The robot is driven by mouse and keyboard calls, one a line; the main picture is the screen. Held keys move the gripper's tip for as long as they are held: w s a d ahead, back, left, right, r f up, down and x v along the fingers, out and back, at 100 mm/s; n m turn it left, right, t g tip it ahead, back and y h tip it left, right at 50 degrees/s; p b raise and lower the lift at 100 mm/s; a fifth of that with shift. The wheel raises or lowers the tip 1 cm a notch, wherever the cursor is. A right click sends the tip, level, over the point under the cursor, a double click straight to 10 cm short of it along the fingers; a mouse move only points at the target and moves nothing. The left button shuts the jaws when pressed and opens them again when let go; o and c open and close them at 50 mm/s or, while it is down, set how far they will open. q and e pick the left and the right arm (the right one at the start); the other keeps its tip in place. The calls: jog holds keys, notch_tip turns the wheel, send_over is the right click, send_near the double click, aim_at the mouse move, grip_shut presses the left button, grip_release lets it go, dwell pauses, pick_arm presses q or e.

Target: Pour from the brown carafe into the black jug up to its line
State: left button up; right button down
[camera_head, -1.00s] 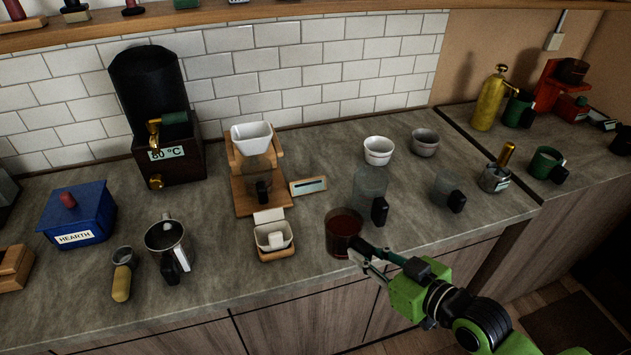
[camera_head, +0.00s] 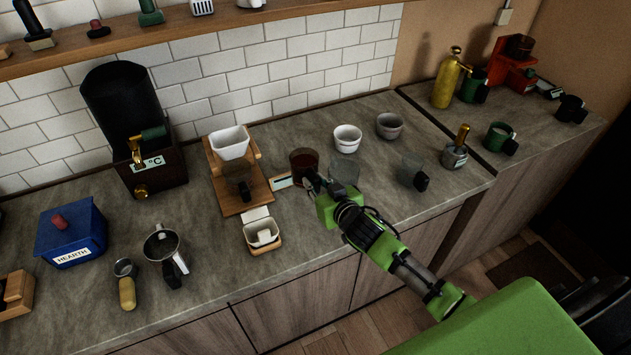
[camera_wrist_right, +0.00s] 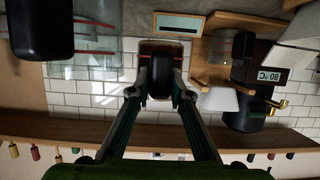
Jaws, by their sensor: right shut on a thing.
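The vessel I take for the brown carafe (camera_head: 304,160) holds dark reddish-brown liquid and looks about upright. My right gripper (camera_head: 315,184) is shut on its black handle, which also shows between the fingers in the right wrist view (camera_wrist_right: 160,80). A clear glass jug (camera_head: 345,171), which may be the black jug, stands just right of the carafe, partly behind my gripper. In the right wrist view a clear glass with red lines (camera_wrist_right: 92,62) and a black handle (camera_wrist_right: 32,30) shows at upper left. Whether the carafe touches the counter is unclear. My left gripper is out of view.
Another clear glass vessel with a black handle (camera_head: 420,181) stands to the right. Two small cups, one white (camera_head: 347,138) and one grey (camera_head: 389,125), stand behind.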

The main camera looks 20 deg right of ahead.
jog(key=shift+d+r, duration=0.1)
jog(key=shift+r, duration=0.05)
jog(key=shift+f+b, duration=0.4)
jog(key=shift+f, duration=0.4)
notch_tip(320, 180, down, 4)
jog(key=b, duration=0.3)
jog(key=shift+f, duration=0.25)
jog(key=shift+f+b, duration=0.45)
jog(key=shift+f, duration=0.05)
jog(key=c, duration=1.8)
grip_release()
jog(key=shift+s, duration=0.15)
jog(key=v, duration=1.1)
jog(key=shift+s+r, duration=0.1)
jog(key=shift+s, duration=0.25)
